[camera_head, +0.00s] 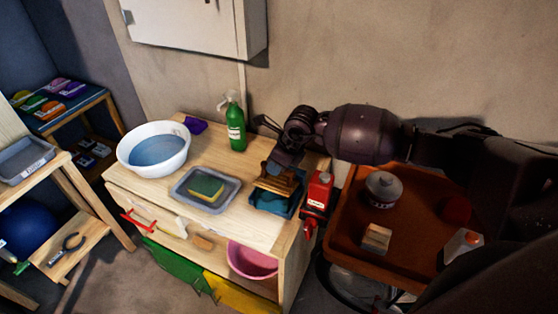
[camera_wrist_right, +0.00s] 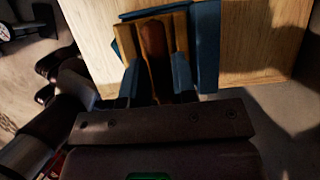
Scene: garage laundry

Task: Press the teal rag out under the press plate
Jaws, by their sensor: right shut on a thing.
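The press plate (camera_head: 277,184) is a wooden block with a brown handle (camera_wrist_right: 153,42). It sits at the right end of the bench, over a blue tray (camera_wrist_right: 207,45). My right gripper (camera_head: 282,168) comes down on it from above and is shut on the handle; in the right wrist view its two fingers (camera_wrist_right: 157,70) flank the handle. The teal rag (camera_head: 268,201) shows as a dark teal patch at the front of the tray, below the plate; the rest is hidden under the plate. I cannot tell how firmly the plate touches it. My left gripper is not in view.
On the wooden bench (camera_head: 157,178) stand a white basin (camera_head: 154,160) of water, a green spray bottle (camera_head: 235,127) and a grey tray (camera_head: 181,190) with a sponge (camera_head: 206,187). A red bottle (camera_head: 318,193) stands close right of the press, beside a brown cart (camera_head: 351,222).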

